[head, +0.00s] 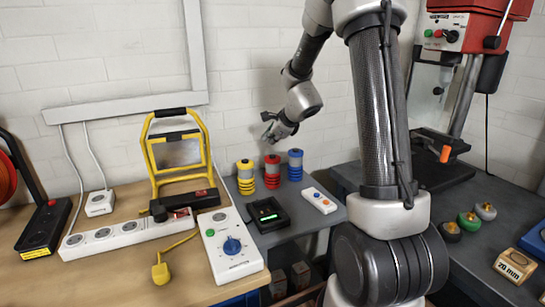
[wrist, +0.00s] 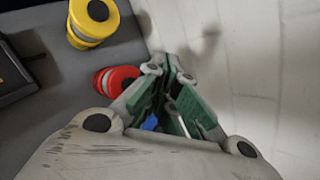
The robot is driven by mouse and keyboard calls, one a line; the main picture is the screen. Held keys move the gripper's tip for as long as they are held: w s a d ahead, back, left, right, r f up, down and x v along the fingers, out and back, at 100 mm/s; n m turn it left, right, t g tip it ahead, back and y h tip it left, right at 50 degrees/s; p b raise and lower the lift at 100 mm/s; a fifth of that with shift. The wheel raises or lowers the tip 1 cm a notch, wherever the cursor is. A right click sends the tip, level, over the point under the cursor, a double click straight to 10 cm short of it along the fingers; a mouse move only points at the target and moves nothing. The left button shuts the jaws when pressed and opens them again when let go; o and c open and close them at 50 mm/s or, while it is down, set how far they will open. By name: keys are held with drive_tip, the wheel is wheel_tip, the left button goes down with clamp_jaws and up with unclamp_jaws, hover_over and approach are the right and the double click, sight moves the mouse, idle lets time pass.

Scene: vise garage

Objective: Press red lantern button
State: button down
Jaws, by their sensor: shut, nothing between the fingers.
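Three lantern-like cylinders stand in a row at the back of the grey table: yellow (head: 245,176), red (head: 272,172) and blue (head: 295,165). Each has a dark round top, which looks like its button. My gripper (head: 268,127) is shut and empty, above the red lantern and apart from it, close to the white brick wall. In the wrist view, the red lantern (wrist: 117,80) is left of my fingers (wrist: 177,80), partly hidden by them. The yellow lantern (wrist: 94,20) is at upper left. A bit of blue (wrist: 150,122) shows between the fingers.
A black device with a green screen (head: 267,214) and a white remote (head: 319,200) lie in front of the lanterns. A yellow work lamp (head: 149,157) stands to the left, near a white power strip (head: 128,232). A red drill press (head: 470,50) stands at right.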

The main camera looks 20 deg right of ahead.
sight(270, 156)
drive_tip(key=shift+f, duration=1.4)
drive_tip(key=shift+f, duration=0.1)
idle(0.3)
drive_tip(key=shift+f, duration=0.3)
drive_tip(key=shift+f, duration=0.45)
idle(0.6)
drive_tip(key=shift+r, duration=0.85)
drive_tip(key=shift+r, duration=0.1)
drive_tip(key=shift+r, duration=2.45)
